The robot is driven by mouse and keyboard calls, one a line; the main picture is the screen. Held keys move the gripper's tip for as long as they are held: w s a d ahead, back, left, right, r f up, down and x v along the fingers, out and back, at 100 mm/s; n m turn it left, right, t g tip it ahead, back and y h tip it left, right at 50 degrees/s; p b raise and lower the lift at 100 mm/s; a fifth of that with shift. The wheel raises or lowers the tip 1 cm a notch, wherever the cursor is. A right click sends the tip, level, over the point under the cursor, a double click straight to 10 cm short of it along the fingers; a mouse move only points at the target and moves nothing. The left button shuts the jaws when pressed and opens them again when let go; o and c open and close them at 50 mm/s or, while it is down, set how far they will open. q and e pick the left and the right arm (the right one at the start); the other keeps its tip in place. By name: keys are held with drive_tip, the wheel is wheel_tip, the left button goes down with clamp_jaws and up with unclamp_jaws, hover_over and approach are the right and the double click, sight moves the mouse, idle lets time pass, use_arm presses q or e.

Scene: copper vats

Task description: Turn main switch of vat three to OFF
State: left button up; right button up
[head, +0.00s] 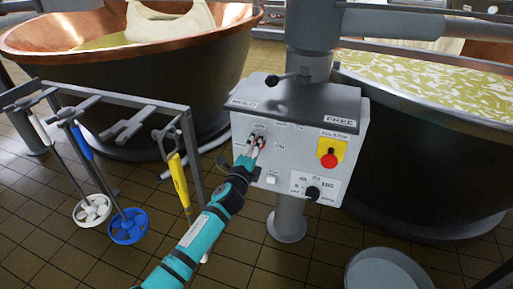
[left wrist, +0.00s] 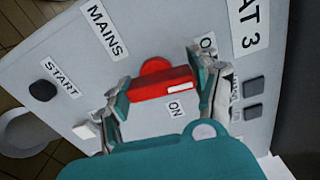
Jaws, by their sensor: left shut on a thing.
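The control box (head: 245,125) of the vat stands on a grey post in the head view; its face in the left wrist view (left wrist: 75,75) carries the labels MAINS, START, ON and a partly hidden one reading "AT 3". The main switch is a red rotary handle (left wrist: 150,89) with a white mark near its right end, close to the ON label (left wrist: 175,108). A label starting with O (left wrist: 208,43) is partly covered by a finger. My left gripper (head: 256,141) is shut on the handle, one finger at each end. My right gripper is out of view.
On the box are a red stop button (head: 328,160) on a yellow plate, a black knob (head: 312,192) and a lever (head: 290,78) on top. Copper vats stand left (head: 170,75) and right (head: 420,150). A tool rack (head: 115,97) stands left; a round grey container (head: 385,270) is at the front right.

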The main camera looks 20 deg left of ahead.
use_arm(q)
drive_tip(key=shift+n, duration=0.5)
idle(0.3)
drive_tip(key=o, duration=1.2)
drive_tip(key=shift+c, duration=0.2)
drive_tip(key=shift+s, duration=0.15)
drive_tip(key=s, duration=1.1)
drive_tip(key=shift+s+a, duration=0.25)
drive_tip(key=shift+s, duration=0.15)
